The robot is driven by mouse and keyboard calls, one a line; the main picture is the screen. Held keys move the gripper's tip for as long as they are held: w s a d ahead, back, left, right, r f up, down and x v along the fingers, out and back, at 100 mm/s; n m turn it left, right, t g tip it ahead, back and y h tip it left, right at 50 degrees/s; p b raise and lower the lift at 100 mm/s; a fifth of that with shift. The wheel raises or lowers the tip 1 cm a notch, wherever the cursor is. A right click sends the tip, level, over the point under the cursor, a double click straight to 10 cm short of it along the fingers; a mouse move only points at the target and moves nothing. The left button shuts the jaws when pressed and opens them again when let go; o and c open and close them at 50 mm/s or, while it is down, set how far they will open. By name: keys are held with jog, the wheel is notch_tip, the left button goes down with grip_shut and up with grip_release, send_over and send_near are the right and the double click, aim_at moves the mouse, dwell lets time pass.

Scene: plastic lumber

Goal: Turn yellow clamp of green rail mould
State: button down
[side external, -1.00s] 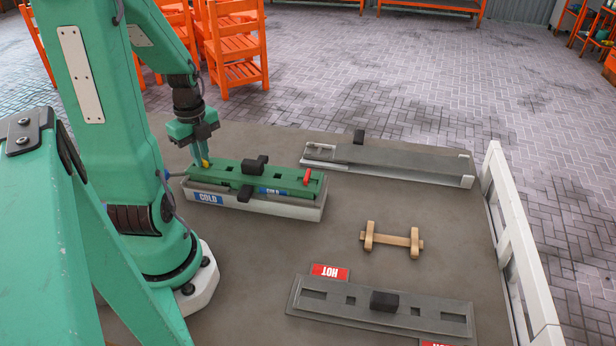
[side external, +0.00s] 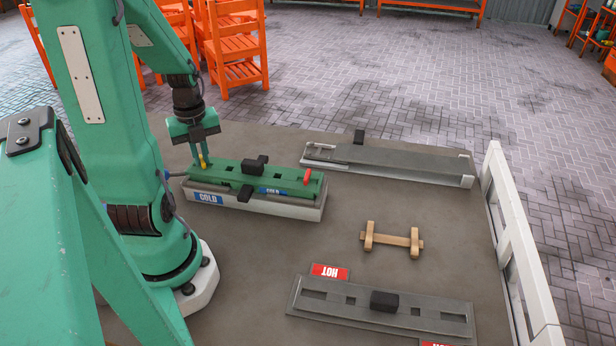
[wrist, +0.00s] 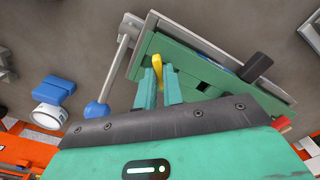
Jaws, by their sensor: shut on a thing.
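The green rail mould (side external: 228,179) lies in a pale tray (side external: 276,207) marked COLD, with black blocks on it. Its yellow clamp (side external: 204,162) stands at the left end, and it also shows in the wrist view (wrist: 157,69). A red clamp (side external: 307,175) stands at the mould's right end. My gripper (side external: 201,158) points down over the left end, its fingers shut on the yellow clamp. In the wrist view the two green fingers (wrist: 160,88) lie on either side of the clamp. The fingers partly hide the clamp's base.
A grey mould (side external: 400,163) lies at the back right. A wooden piece (side external: 391,238) lies mid-table. A grey plate (side external: 430,315) with a black block lies in front, by a red HOT sign (side external: 329,272). A blue-knobbed lever (wrist: 97,110) stands beside the tray.

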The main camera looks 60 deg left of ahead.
jog(key=shift+m, duration=2.1)
jog(key=c, duration=1.4)
grip_release()
jog(key=shift+o, duration=0.2)
jog(key=shift+r, duration=0.1)
jog(key=shift+r, duration=3.45)
jog(key=shift+w, duration=0.1)
